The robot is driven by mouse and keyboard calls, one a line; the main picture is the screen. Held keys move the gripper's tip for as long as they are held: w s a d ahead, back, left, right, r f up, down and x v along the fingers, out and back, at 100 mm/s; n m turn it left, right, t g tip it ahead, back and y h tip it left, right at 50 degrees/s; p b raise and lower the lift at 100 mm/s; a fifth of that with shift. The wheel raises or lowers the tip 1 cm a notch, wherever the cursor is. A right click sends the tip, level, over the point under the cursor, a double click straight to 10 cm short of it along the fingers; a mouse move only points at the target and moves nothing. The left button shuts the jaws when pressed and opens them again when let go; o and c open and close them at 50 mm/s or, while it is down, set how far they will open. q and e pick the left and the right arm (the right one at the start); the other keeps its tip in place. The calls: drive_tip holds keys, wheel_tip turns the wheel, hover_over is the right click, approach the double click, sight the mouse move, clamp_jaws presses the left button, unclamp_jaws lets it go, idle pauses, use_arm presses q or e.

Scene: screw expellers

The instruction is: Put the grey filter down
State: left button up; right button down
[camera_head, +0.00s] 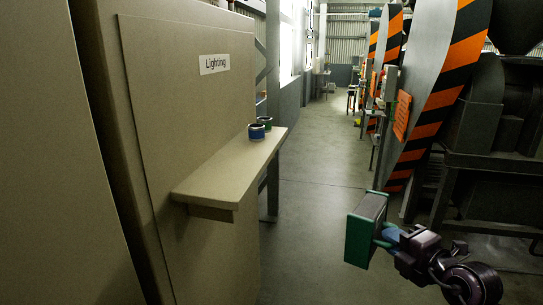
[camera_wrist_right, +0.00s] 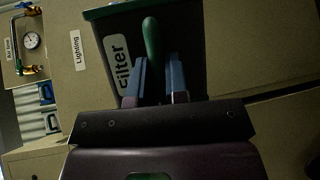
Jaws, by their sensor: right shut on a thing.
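The grey filter (camera_head: 367,212) is a dark grey block with a green end plate, in the lower right of the head view. My right gripper (camera_head: 392,236) is shut on it and holds it up in the air over the floor. In the right wrist view, the filter (camera_wrist_right: 183,60) has a label reading "Filter" and a green handle (camera_wrist_right: 152,45). The blue fingers of the right gripper (camera_wrist_right: 156,80) are on either side of this handle. The far side of the filter is hidden. My left gripper is not in view.
A beige shelf (camera_head: 222,178) juts from the beige cabinet (camera_head: 190,110) labelled "Lighting". Striped machines (camera_head: 440,105) stand at right. The aisle floor (camera_head: 320,170) is clear.

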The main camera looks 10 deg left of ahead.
sight(364, 200)
drive_tip(key=shift+n+g+y, duration=0.4)
drive_tip(key=shift+n+y, duration=0.2)
drive_tip(key=shift+y, duration=0.1)
drive_tip(key=w+a+r, duration=0.6)
drive_tip(key=shift+a+r, duration=0.1)
drive_tip(key=shift+r, duration=0.25)
drive_tip(key=w+a+r+n+g+y+p, duration=0.1)
drive_tip(key=w+a+r+n+g+y, duration=0.1)
drive_tip(key=a+r, duration=1.1)
drive_tip(key=w+a+r+n+g+y+p, duration=0.1)
drive_tip(key=w+a+r+g, duration=0.1)
drive_tip(key=a+r, duration=1.05)
use_arm(q)
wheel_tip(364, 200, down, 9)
drive_tip(key=b, duration=1)
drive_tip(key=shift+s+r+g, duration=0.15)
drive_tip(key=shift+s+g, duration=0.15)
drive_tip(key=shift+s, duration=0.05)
use_arm(e)
wheel_tip(364, 200, down, 20)
drive_tip(key=shift+s+d+r+t+y, duration=0.2)
drive_tip(key=shift+d+t+y, duration=0.1)
drive_tip(key=shift+t+y, duration=0.1)
